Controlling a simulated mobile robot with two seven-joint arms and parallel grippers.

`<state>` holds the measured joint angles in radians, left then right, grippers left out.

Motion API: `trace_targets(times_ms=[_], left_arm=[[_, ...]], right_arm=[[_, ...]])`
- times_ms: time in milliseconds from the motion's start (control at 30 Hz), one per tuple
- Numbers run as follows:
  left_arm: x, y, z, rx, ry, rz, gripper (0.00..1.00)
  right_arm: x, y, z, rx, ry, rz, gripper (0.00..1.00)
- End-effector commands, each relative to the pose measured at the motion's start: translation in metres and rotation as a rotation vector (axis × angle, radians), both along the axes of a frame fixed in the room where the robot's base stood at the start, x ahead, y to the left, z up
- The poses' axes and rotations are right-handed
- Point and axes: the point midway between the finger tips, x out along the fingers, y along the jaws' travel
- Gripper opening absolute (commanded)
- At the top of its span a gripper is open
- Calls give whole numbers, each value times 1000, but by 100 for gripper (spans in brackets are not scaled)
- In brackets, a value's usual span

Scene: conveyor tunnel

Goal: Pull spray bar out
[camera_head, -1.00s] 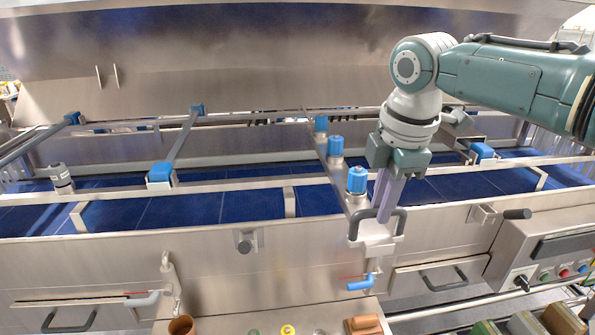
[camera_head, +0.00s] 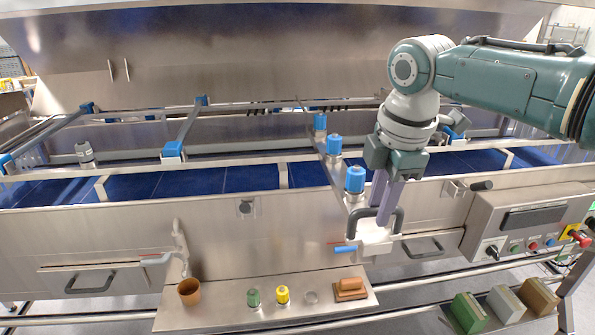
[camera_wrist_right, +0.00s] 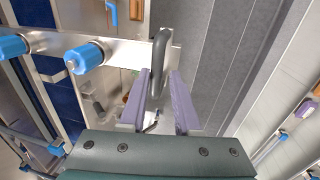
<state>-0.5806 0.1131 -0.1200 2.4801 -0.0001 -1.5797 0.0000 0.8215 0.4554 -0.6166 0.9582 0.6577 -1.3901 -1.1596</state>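The spray bar (camera_head: 343,175) is a metal bar with several blue caps. It runs from inside the tunnel out over the front panel to a white end plate with a dark U-shaped handle (camera_head: 397,222). My right gripper (camera_head: 384,208) points down at this handle, and its two purple fingers stand on either side of it. In the right wrist view, the grey handle (camera_wrist_right: 161,55) lies between the fingers, and I take them as shut on it because it has moved with the gripper. Exact contact is hard to see. My left gripper is not in view.
Below the handle is a blue-handled valve (camera_head: 346,249). A shelf (camera_head: 215,312) carries a brown cup (camera_head: 188,291), green and yellow knobs and a brush (camera_head: 350,288). A control box (camera_head: 530,217) stands to the right. The blue belt (camera_head: 240,178) lies behind the front rail.

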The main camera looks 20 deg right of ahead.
Motion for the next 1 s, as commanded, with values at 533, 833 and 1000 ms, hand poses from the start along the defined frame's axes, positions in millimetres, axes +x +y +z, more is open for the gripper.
trace_targets(times_ms=[533,833,1000], left_arm=[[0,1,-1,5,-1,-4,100],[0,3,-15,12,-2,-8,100],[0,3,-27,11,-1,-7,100]], right_arm=[[0,-1,6,-3,-7,0,50],[-9,1,51,-4,-10,2,50],[-14,3,80,-2,-7,0,50]])
